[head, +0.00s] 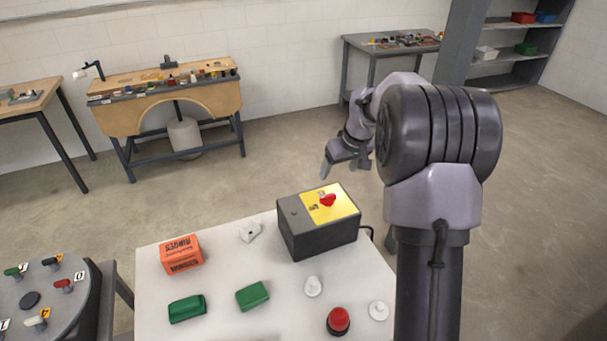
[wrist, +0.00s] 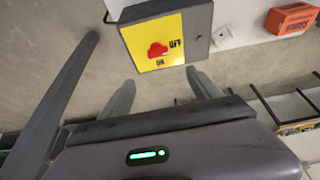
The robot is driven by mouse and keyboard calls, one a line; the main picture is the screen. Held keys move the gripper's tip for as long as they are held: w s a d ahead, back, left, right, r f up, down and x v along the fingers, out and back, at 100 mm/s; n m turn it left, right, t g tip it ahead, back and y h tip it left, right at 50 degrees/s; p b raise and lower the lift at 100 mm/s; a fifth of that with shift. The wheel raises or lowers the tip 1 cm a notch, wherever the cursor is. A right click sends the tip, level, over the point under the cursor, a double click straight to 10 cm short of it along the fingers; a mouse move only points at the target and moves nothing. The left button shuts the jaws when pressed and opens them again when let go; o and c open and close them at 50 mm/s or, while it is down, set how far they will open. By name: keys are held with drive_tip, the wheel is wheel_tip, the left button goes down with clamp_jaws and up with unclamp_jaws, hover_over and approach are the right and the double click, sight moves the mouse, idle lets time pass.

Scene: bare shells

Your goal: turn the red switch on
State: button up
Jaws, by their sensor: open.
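The red switch (head: 327,200) is a small knob on the yellow plate (head: 345,207) on top of a dark grey box (head: 318,239). The box stands at the back of the white table. In the wrist view the switch (wrist: 157,50) sits near the plate's middle, with OFF printed to its right and ON below it; its exact setting is hard to tell. My gripper (head: 327,166) is open and empty, just beyond the box and above it in the head view. In the wrist view my gripper's fingertips (wrist: 160,76) appear below the switch, apart from it.
The white table (head: 223,281) also holds an orange box (head: 182,254), green blocks (head: 252,295), small white pieces and a red button (head: 338,319). A round table (head: 62,316) with coloured levers stands at left. Open floor lies behind the white table; workbenches line the wall.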

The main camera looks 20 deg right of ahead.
drive_tip(key=b, duration=0.1)
approach(328, 196)
drive_tip(key=b+x, duration=0.2)
drive_tip(key=x, duration=0.7)
drive_tip(key=c, duration=1.4)
